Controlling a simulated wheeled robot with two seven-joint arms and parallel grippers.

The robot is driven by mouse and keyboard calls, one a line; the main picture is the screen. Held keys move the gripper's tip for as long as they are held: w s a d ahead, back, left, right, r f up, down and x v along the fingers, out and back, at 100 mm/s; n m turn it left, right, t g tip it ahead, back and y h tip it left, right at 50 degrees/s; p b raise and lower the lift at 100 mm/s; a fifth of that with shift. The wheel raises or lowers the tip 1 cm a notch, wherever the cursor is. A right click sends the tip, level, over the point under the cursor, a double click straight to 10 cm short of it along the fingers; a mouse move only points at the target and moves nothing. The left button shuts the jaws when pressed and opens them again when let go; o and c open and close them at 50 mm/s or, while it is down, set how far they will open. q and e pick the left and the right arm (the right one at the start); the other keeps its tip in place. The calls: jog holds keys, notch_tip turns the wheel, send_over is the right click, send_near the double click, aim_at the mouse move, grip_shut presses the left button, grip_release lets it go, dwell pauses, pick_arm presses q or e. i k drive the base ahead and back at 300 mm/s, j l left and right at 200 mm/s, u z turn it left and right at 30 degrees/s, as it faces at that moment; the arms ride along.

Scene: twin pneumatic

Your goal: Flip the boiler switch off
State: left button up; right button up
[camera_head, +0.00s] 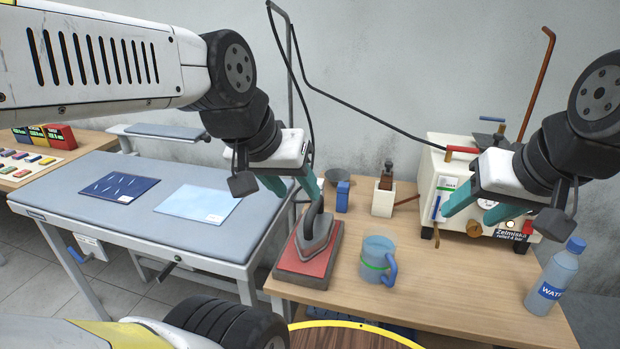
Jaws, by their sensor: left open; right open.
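The boiler (433,167) is a white box with a red handle on top, at the back right of the wooden table. My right gripper (467,218) is open in front of the boiler's face, its teal fingers pointing down and left. It and its arm hide much of that face, and I cannot clearly make out the switch. A narrow blue part (436,208) shows on the face just left of the fingers. My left gripper (300,196) is open and empty, above the handle of an iron (311,238) that rests on a red pad (301,270).
A blue mug (377,260) stands mid-table, and a water bottle (556,279) at the right edge. A small white box (383,199) and a blue block (342,196) sit behind. A grey padded ironing table (150,218) is at left. A cable runs from a pole to the boiler.

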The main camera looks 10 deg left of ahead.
aim_at(526, 229)
jog(key=z, duration=1.05)
jog(key=i+j+z, duration=0.15)
jog(key=j, duration=0.5)
jog(key=k, duration=0.05)
